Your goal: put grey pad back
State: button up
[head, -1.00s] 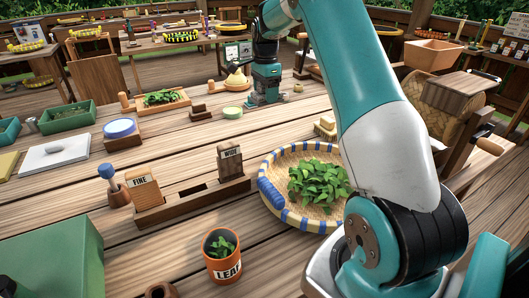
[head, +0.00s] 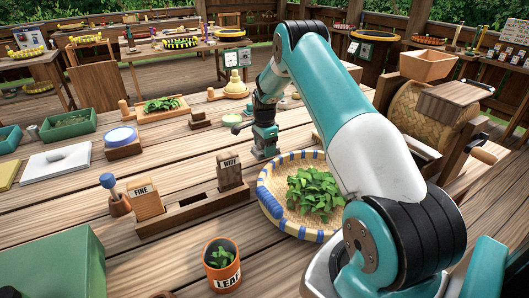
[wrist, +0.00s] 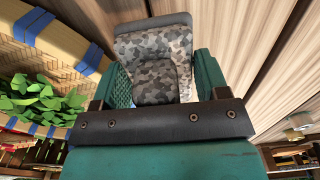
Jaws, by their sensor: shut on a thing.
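A grey pad (wrist: 155,62) with a mottled, camouflage-like pattern sits between the two teal fingers of my gripper (head: 264,148) in the wrist view. The gripper is shut on it. In the head view my gripper points down over the wooden table (head: 180,240), behind the round basket and right of the WIDE block. I cannot make out the pad in the head view. Whether the pad touches the table is not clear.
A round woven basket (head: 270,205) with green leaves stands just in front of my gripper. A wooden rack (head: 190,214) with FINE (head: 147,199) and WIDE (head: 230,172) blocks is to the left. An orange LEAF cup (head: 221,280) stands in front. A drum roller (head: 415,115) stands at right.

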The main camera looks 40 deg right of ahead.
jog(key=shift+f, duration=1.5)
jog(key=o, duration=1.4)
jog(key=shift+o, duration=0.2)
